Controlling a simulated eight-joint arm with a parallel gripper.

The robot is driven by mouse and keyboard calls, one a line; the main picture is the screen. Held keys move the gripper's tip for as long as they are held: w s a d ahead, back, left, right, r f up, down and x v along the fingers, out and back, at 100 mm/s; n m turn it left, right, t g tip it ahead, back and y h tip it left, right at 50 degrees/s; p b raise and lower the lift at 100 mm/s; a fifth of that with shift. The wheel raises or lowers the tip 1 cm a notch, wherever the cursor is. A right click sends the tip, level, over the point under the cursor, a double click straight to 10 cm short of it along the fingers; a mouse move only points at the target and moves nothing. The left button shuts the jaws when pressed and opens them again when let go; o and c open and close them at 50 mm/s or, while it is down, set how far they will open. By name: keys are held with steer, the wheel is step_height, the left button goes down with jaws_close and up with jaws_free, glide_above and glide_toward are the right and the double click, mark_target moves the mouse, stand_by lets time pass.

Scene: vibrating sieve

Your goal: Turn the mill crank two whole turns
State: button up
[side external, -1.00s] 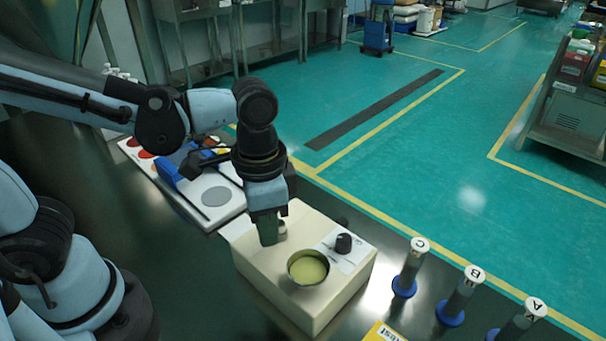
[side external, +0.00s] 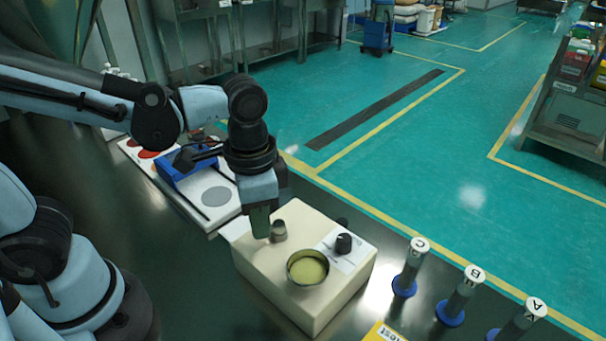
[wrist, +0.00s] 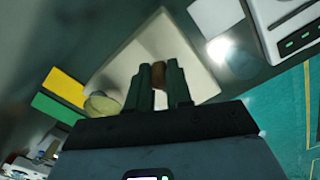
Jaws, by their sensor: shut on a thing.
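The mill is a cream box (side external: 318,310) on the dark bench, with a round cup of yellowish powder (side external: 308,268) and a black knob (side external: 343,243) on top. A short grey metal post (side external: 279,231) stands at its back left. My gripper (side external: 260,232) points down beside this post, over the box's back left edge. In the wrist view the two dark fingers are close together, with a small brown piece (wrist: 158,72) between their tips. I take it for the crank handle; its lower part and the crank arm are hidden.
Several labelled cylinders on blue bases, including C (side external: 408,265), stand to the right. A yellow card (side external: 383,333) lies in front. Open floor lies beyond the bench.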

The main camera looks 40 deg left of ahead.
steer(key=shift+a, duration=0.1)
steer(key=shift+w+a+r, duration=0.1)
steer(key=shift+w+a, duration=0.45)
steer(key=shift+a, duration=0.1)
steer(key=shift+w+a, duration=0.4)
steer(key=shift+w, duration=0.4)
steer(key=shift+w, duration=0.1)
